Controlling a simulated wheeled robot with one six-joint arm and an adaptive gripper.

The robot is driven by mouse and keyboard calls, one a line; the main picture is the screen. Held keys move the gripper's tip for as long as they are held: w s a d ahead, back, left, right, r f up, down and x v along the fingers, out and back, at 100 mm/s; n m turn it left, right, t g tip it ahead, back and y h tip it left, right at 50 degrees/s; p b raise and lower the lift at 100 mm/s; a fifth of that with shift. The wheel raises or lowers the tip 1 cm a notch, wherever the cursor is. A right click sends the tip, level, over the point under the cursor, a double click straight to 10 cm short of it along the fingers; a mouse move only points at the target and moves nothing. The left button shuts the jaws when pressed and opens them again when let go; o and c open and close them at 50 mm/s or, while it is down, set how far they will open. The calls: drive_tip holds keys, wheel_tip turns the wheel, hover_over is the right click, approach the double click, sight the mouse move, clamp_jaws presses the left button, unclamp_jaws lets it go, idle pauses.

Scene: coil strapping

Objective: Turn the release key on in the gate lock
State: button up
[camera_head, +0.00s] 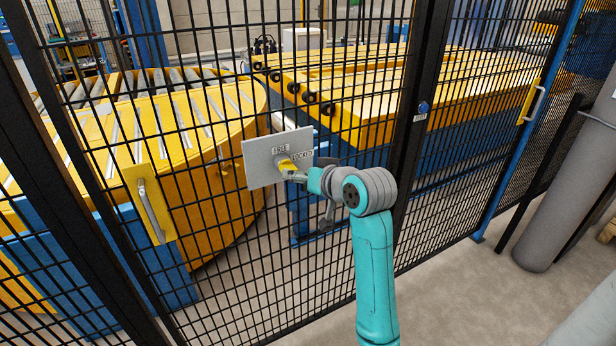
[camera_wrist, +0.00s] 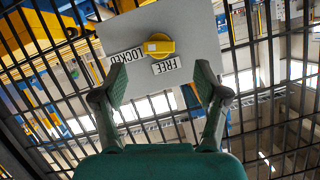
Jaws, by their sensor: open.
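The release key (camera_head: 286,164) is a yellow knob on a light grey lock plate (camera_head: 258,172) fixed to the black mesh fence. In the wrist view the key (camera_wrist: 158,45) shows clearly in front of the grey plate (camera_wrist: 205,38), with the labels LOCKED and FREE beside it. I cannot tell which label the key points to. My gripper (camera_wrist: 161,83) is open and empty, its two fingers spread below the key in that picture and apart from it. In the head view my gripper (camera_head: 299,177) is close to the plate, partly covering the key's surroundings.
The black mesh fence stands close around the plate. A yellow handle plate (camera_head: 152,203) is at the left and another (camera_head: 531,103) at the right. Yellow conveyor machinery (camera_head: 225,135) is behind the mesh. A grey cylinder (camera_head: 560,190) stands at the right; the floor before the fence is clear.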

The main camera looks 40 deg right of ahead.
sight(292, 169)
drive_tip(key=x, duration=0.6)
drive_tip(key=shift+w+d+f, duration=0.1)
drive_tip(key=shift+w+f, duration=0.05)
drive_tip(key=shift+w, duration=0.2)
clamp_jaws()
drive_tip(key=shift+d+m+t+y, duration=0.15)
drive_tip(key=shift+m+t+y, duration=0.15)
drive_tip(key=shift+m+y, duration=0.45)
drive_tip(key=shift+f+m+t+y, duration=0.1)
drive_tip(key=shift+m+t+y, duration=0.2)
drive_tip(key=shift+m, duration=0.85)
drive_tip(key=shift+m+y, duration=0.25)
drive_tip(key=shift+m, duration=0.05)
